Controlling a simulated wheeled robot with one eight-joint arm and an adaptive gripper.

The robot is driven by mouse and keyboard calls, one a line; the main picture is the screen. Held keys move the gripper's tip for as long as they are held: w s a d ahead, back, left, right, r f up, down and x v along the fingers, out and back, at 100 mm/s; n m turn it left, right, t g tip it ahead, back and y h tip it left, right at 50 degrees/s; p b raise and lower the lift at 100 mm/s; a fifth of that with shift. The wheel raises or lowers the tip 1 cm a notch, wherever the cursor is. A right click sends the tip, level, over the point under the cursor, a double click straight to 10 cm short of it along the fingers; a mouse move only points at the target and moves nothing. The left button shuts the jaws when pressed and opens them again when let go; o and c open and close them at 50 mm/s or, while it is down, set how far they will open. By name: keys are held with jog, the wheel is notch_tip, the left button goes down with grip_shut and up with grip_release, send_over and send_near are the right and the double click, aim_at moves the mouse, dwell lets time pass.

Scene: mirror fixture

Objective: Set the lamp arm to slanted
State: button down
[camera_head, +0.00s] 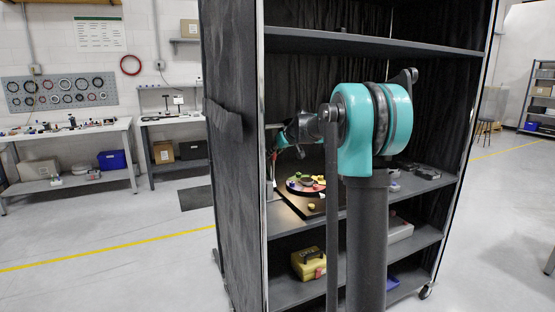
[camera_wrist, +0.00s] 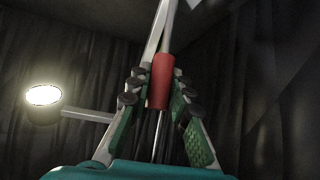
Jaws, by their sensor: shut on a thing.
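In the wrist view, a red sleeve (camera_wrist: 160,80) sits on a pale rod (camera_wrist: 166,35), apparently the lamp arm, which runs up to the top edge. My gripper (camera_wrist: 158,76) has its two green-padded fingers closed in on either side of the red sleeve. A lit round lamp head (camera_wrist: 43,96) is at the left, with a grey bar (camera_wrist: 88,116) running right from it behind the left finger. How that bar joins the rod is hidden. In the head view, my arm reaches into the cabinet and covers most of the lamp; its tilt cannot be told there.
A dark shelf cabinet (camera_head: 350,43) with black curtains encloses the space. A round tray (camera_head: 290,190) with small coloured things stands on the lit middle shelf. A yellow box (camera_head: 307,263) lies on the shelf below.

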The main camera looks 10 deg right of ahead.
jog(key=shift+w+a+f+g+h, duration=0.15)
jog(key=shift+w+a+g, duration=0.1)
jog(key=shift+w+g, duration=0.35)
jog(key=shift+w+a+g+h, duration=0.15)
jog(key=shift+w+g, duration=0.25)
jog(key=shift+w, duration=0.45)
jog(key=shift+w+a+f+g+h, duration=0.1)
jog(key=shift+w+a+g, duration=0.2)
jog(key=shift+w+g, duration=0.3)
jog(key=shift+w, duration=0.15)
jog(key=c, duration=1.4)
grip_release()
jog(key=shift+o, duration=0.2)
jog(key=v, duration=1.2)
jog(key=shift+a, duration=0.15)
